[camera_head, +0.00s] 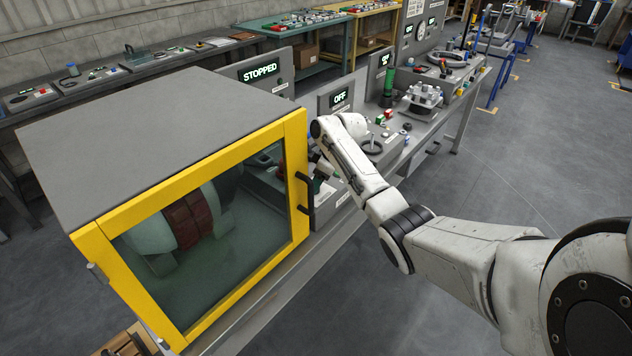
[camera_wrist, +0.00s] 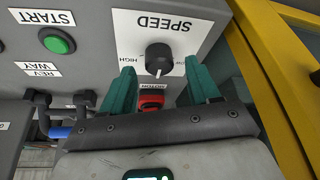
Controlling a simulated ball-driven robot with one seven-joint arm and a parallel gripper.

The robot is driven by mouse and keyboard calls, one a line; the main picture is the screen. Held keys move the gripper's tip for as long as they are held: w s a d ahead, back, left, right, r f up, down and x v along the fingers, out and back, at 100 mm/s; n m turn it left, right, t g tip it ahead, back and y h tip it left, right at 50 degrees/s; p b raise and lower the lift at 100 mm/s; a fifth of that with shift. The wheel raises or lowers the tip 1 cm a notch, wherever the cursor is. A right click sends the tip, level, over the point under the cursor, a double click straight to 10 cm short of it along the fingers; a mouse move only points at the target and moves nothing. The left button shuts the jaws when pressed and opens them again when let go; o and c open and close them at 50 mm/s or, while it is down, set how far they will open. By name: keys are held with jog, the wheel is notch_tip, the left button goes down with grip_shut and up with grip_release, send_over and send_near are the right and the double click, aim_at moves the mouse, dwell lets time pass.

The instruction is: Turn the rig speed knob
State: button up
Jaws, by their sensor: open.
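In the wrist view, the rig speed knob (camera_wrist: 158,58) is a black round knob with a pale pointer line. It sits on a white plate marked SPEED, with HIGH to its left in the picture. My gripper (camera_wrist: 164,80) has two green fingers, spread apart and empty. The fingertips are near the knob, one to each side and a little below it in the picture; I cannot tell how far they are from the panel. In the head view, my arm reaches down beside the yellow-framed cabinet, and the knob and fingertips are hard to make out there.
A green START button (camera_wrist: 57,40) and a red control (camera_wrist: 151,101) are on the same panel. The cabinet's yellow frame (camera_head: 190,183) and black door handle (camera_head: 303,193) stand close to my wrist. Signs read STOPPED (camera_head: 261,72) and OFF (camera_head: 340,97).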

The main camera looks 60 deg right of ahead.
jog(key=shift+x, duration=0.8)
jog(key=c, duration=1)
